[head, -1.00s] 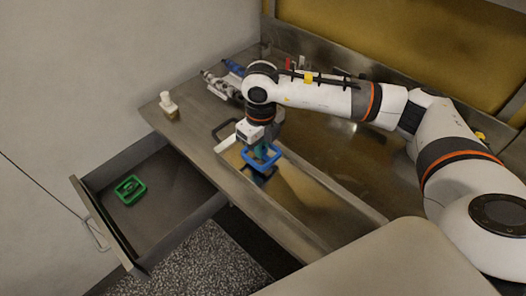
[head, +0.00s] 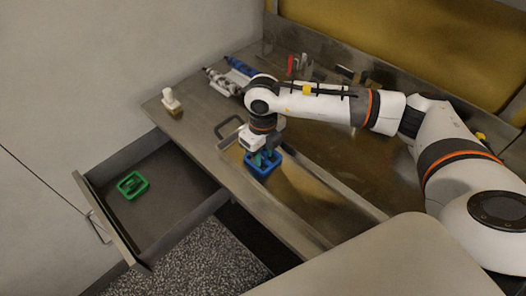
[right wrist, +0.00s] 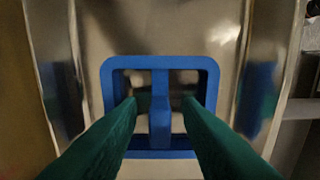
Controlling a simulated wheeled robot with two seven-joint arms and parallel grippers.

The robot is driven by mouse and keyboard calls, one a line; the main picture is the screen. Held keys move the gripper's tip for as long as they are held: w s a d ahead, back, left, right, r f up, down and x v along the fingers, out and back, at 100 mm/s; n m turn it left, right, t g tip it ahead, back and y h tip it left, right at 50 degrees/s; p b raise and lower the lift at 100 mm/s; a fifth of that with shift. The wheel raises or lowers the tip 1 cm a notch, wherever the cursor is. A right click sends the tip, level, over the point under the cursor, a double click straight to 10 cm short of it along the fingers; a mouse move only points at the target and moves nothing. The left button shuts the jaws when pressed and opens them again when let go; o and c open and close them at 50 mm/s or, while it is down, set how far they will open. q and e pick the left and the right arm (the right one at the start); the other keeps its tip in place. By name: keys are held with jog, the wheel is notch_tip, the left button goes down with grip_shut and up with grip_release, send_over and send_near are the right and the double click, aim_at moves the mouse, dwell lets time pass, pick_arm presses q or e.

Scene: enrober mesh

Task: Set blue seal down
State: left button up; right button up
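The blue seal (head: 264,170), a square frame with a raised grip bar across its middle, lies flat in the shallow metal tray (head: 318,238) near its far left end. It also shows in the right wrist view (right wrist: 210,100). My right gripper (head: 262,157) is directly above it, pointing down. In the right wrist view its two green fingers (right wrist: 160,104) stand on either side of the grip bar, with a visible gap on both sides. My left gripper is not in view.
An open drawer (head: 185,185) at the left holds a green seal (head: 132,185). A small white-topped stamp (head: 171,102) stands on the counter's left corner. Rolled blue and patterned items (head: 225,80) lie behind. A dark handle (head: 228,126) stands beside the tray.

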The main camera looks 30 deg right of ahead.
aim_at(263, 152)
jog(key=shift+r, duration=0.45)
notch_tip(263, 152, up, 12)
jog(key=b, duration=0.2)
jog(key=shift+f, duration=0.25)
